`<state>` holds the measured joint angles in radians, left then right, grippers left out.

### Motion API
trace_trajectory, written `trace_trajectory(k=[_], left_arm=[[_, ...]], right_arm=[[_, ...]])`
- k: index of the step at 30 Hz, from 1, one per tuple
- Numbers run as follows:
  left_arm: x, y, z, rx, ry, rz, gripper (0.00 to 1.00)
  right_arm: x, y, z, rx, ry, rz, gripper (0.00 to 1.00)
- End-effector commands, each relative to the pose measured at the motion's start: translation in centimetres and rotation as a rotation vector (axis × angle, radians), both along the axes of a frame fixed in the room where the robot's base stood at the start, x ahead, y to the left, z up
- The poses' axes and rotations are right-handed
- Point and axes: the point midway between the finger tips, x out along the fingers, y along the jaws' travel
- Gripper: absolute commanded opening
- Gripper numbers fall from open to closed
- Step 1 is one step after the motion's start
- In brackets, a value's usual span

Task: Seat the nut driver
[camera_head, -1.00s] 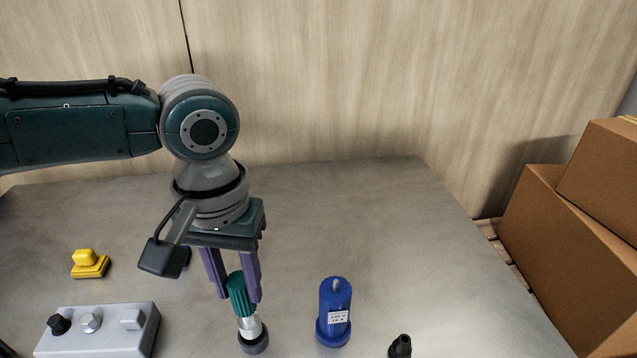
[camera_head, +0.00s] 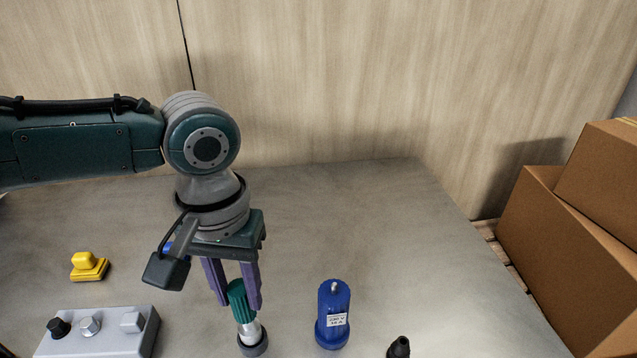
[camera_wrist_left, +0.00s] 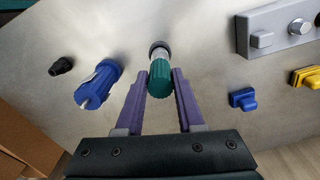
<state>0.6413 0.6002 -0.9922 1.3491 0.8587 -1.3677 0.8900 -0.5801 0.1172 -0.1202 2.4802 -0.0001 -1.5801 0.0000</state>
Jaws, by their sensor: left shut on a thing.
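The nut driver (camera_head: 238,298) has a ribbed green handle and a pale silver lower part. It stands nearly upright, with a dark round collar (camera_head: 253,346) at its lower end. I cannot tell whether the collar is part of the tool or a separate seat. My left gripper (camera_head: 236,306) points down, with its two purple fingers shut on the green handle. In the left wrist view, the handle (camera_wrist_left: 160,80) lies between the fingertips (camera_wrist_left: 162,78), and the dark collar is partly hidden behind it. My right gripper is not in view.
A blue labelled cylinder (camera_head: 333,315) stands to the right, near a small black piece (camera_head: 399,347). A grey control box (camera_head: 100,335) and a yellow block (camera_head: 89,267) are at the left. A blue block (camera_wrist_left: 243,98) lies nearby. Cardboard boxes (camera_head: 570,260) stand beyond the table's right edge.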

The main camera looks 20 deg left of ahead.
Motion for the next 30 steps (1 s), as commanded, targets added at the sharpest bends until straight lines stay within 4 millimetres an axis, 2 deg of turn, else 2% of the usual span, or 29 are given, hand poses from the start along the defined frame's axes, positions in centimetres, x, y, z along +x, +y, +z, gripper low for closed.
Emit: trace_trajectory(k=[23,24,30], left_arm=[[0.0,0.0,-2.1,-0.001,0.0,0.0,0.0],[0.0,0.0,-2.1,-0.001,0.0,0.0,0.38],[0.0,0.0,-2.1,0.0,0.0,0.0,0.6]], right_arm=[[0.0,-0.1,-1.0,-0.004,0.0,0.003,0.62],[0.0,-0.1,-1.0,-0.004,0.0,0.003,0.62],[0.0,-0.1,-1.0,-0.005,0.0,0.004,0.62]])
